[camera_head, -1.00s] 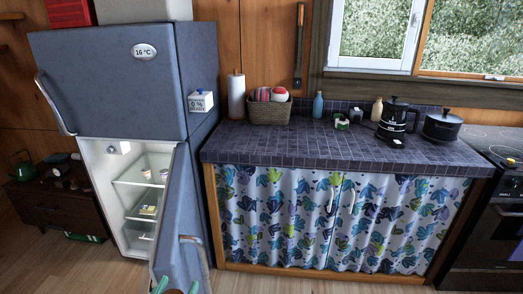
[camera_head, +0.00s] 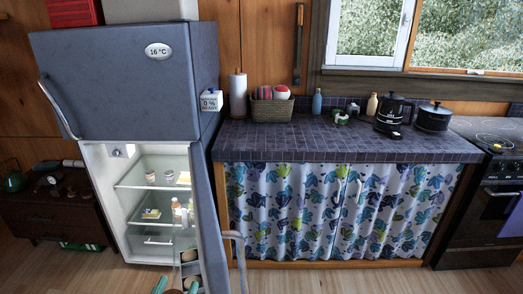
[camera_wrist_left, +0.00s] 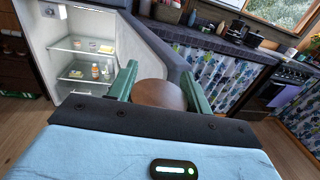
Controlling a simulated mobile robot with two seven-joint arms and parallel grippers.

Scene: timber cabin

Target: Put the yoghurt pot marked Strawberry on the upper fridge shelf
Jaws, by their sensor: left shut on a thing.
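My left gripper (camera_head: 176,287) shows at the bottom edge of the head view, in front of the open fridge. In the left wrist view its green fingers (camera_wrist_left: 158,88) are shut on a round thing with a brown top (camera_wrist_left: 158,95); no label shows, so I cannot tell its marking. My right gripper is not in view.
The fridge door (camera_head: 208,215) stands open to the right of the compartment, its handle (camera_head: 238,250) facing the counter. The lower shelf (camera_head: 140,222) holds a yellow item and bottles. The left part of the upper shelf looks clear.

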